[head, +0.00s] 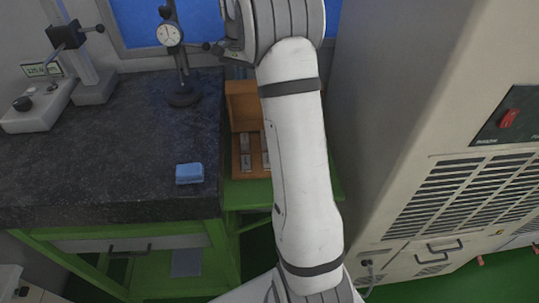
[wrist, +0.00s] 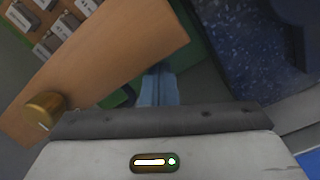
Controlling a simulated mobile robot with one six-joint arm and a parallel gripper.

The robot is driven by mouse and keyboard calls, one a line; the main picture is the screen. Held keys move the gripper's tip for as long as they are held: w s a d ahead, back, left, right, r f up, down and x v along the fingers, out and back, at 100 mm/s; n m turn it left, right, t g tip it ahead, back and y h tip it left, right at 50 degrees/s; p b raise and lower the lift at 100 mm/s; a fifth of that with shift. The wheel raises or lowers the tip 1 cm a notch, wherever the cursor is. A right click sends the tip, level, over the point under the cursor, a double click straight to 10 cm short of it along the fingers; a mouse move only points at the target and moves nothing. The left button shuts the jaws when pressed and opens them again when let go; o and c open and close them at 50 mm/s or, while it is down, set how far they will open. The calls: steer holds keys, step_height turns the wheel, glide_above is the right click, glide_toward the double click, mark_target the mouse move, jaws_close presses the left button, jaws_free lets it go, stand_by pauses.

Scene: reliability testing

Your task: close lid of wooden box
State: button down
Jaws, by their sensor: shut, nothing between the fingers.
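The wooden box (head: 235,163) stands on a green-edged stand, partly hidden behind my arm in the head view. It is open, with metal blocks (head: 246,163) inside. Its lid (head: 240,101) stands raised at the back. In the wrist view, a broad wooden panel, apparently the lid (wrist: 115,55), slants across the upper left with a brass cylindrical fitting (wrist: 43,109). Labelled metal blocks (wrist: 58,30) show beyond it. My gripper (wrist: 157,84) is shut and empty, beside the panel's lower edge; I cannot tell whether they touch. Its fingers are hidden in the head view.
A dark stone bench (head: 110,150) lies to the left, with a blue block (head: 189,173) on it. A dial gauge stand (head: 182,95) stands close to the box's left. A large beige cabinet (head: 400,130) blocks the right side.

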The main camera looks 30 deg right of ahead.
mark_target(241, 89)
steer(key=shift+s, duration=0.1)
steer(key=shift+s+a+f+b, duration=0.1)
steer(key=shift+s+a+b, duration=0.35)
steer(key=shift+s, duration=0.3)
steer(key=shift+s+a+b, duration=0.2)
steer(key=shift+s+b, duration=0.35)
steer(key=shift+s, duration=0.15)
steer(key=shift+s+a+b, duration=0.3)
steer(key=shift+s+b, duration=0.05)
steer(key=shift+s, duration=0.35)
steer(key=shift+s+a+b, duration=0.3)
steer(key=shift+s, duration=0.4)
steer(key=shift+s+a+f+b, duration=0.1)
steer(key=shift+s+f+b, duration=0.05)
steer(key=shift+f+b, duration=0.4)
steer(key=shift+s+f+b, duration=0.1)
steer(key=shift+f+b, duration=0.3)
steer(key=shift+f, duration=0.25)
step_height(241, 89, up, 10)
steer(key=p, duration=0.7)
steer(key=shift+f+p, duration=0.25)
steer(key=shift+p, duration=0.05)
steer(key=shift+f, duration=0.15)
